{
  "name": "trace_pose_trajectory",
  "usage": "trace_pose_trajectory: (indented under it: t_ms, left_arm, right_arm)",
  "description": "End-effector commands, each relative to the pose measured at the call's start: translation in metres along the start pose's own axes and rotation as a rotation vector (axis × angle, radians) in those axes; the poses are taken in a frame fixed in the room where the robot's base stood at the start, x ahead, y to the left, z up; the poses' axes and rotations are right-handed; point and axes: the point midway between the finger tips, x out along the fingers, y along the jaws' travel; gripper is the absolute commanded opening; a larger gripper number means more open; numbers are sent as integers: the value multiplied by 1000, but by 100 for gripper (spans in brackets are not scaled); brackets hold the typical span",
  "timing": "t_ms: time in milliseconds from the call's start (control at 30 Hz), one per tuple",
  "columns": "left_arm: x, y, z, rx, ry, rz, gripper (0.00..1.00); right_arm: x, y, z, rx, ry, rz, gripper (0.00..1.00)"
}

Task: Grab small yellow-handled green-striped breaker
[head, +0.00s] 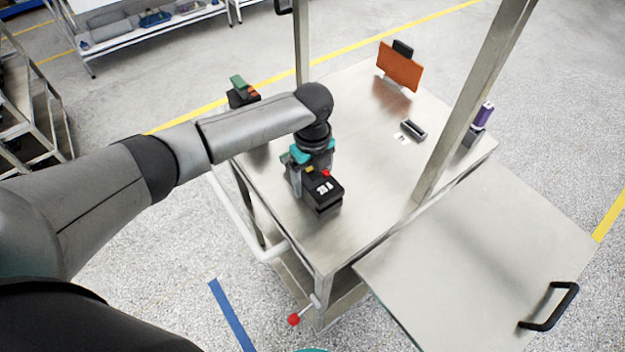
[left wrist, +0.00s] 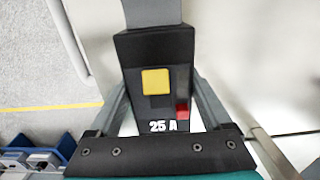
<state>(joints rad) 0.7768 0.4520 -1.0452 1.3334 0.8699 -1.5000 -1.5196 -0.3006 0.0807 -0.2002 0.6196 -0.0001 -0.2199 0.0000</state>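A small black breaker (head: 323,189) with a yellow handle, a red button and white lettering is at my left gripper (head: 310,172), over the near left part of the steel table. In the left wrist view, the breaker (left wrist: 155,85) shows a square yellow handle, a red patch and "25 A". The fingers of my left gripper (left wrist: 160,95) lie along both its sides and appear shut on it. I see no green stripe on its visible faces. Whether it rests on the table or hangs just above it is unclear. My right gripper is not in view.
The steel table (head: 365,145) has upright posts. A green, black and red item (head: 241,92) stands at its far left corner. An orange panel (head: 400,67), a small black block (head: 413,129) and a purple-topped item (head: 483,117) stand farther back and right. The table's middle is mostly clear.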

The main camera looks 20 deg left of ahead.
Motion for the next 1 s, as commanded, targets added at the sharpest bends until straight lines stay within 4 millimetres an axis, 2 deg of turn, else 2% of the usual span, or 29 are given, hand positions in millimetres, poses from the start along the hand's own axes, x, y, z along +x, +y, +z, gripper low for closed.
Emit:
trace_pose_trajectory:
  t_ms: [67,633,1000]
  left_arm:
    - [0,0,0,0,0,0,64]
    - [-1,0,1,-1,-1,0,0]
    - [-2,-1,1,-1,-1,-4,0]
  right_arm:
    - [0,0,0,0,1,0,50]
    - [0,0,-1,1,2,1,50]
    - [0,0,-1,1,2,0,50]
